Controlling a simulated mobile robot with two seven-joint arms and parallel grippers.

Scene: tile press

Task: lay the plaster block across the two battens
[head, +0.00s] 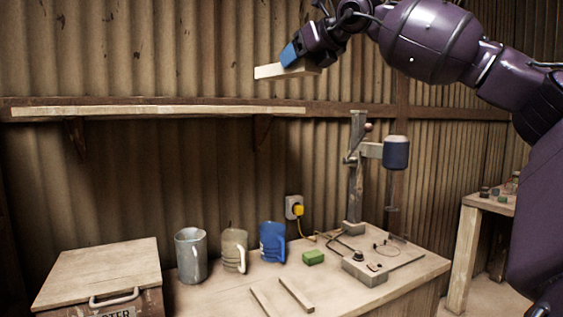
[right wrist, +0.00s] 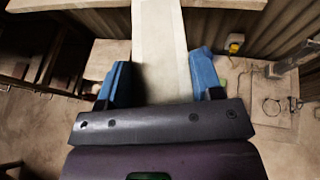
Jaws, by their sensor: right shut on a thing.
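The plaster block (head: 273,71) is a long pale bar held high above the bench, level with the space over the wall shelf. My right gripper (head: 291,55) has blue fingers and is shut on the block. In the right wrist view the block (right wrist: 158,40) runs between the two blue fingers of the gripper (right wrist: 160,85) and points away from it. The two battens are thin wooden strips on the bench top, one left (head: 263,301) and one right (head: 296,294), roughly parallel with a gap between them. My left gripper is not in view.
A wall shelf (head: 160,112) is at the left. A lidded box (head: 100,272) is at the left.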

